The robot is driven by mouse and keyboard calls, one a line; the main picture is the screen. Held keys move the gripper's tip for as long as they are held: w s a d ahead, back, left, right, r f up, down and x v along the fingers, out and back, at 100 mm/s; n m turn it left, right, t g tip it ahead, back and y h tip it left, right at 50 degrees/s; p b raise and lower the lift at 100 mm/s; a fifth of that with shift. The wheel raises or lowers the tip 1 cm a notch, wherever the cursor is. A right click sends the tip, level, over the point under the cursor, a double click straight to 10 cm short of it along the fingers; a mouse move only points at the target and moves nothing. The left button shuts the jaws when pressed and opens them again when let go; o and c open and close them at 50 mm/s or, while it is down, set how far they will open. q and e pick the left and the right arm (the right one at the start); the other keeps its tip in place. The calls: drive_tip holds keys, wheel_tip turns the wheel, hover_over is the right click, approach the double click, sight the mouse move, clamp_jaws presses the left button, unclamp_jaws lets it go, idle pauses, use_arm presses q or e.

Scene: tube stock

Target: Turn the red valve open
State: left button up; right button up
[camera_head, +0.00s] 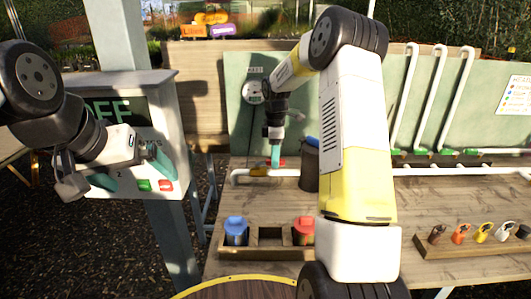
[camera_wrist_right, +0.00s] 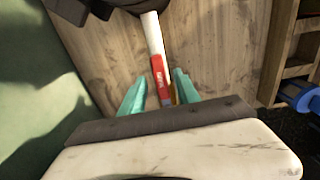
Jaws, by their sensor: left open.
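The red valve handle (camera_head: 281,163) sits on a white pipe low over the bench, and the right wrist view shows it (camera_wrist_right: 160,78) lying along the pipe. My right gripper (camera_head: 275,163) points down over it. In the right wrist view its teal fingers (camera_wrist_right: 159,82) stand apart on either side of the handle, with a small gap visible on the left. Whether the right finger touches is unclear. My left gripper (camera_head: 160,160) is open and empty, in front of the grey box marked OFF (camera_head: 168,95), far from the valve.
A dark cup (camera_head: 309,168) stands just right of the valve. A wooden rack (camera_head: 270,254) holds blue and red-capped containers at the front. Several padlocks stand on a wooden strip (camera_head: 470,252) at the right. A gauge (camera_head: 253,92) hangs on the green back panel. The bench middle is clear.

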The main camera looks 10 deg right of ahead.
drive_tip(key=shift+r, duration=0.1)
wheel_tip(320, 180, up, 7)
drive_tip(key=shift+f, duration=0.1)
drive_tip(key=shift+r, duration=0.45)
drive_tip(key=shift+s+r, duration=0.15)
drive_tip(key=shift+r, duration=0.15)
drive_tip(key=s+a+r+m+t, duration=0.3)
drive_tip(key=s+r+m, duration=0.4)
drive_tip(key=s+r, duration=0.7)
drive_tip(key=s+a+f+m+t+y, duration=0.1)
drive_tip(key=s+m, duration=0.3)
drive_tip(key=s, duration=0.5)
drive_tip(key=s+f+m+t+y, duration=0.1)
drive_tip(key=s+m, duration=0.3)
drive_tip(key=s, duration=0.5)
drive_tip(key=shift+a+f+t, duration=0.4)
drive_tip(key=shift+f+t, duration=0.2)
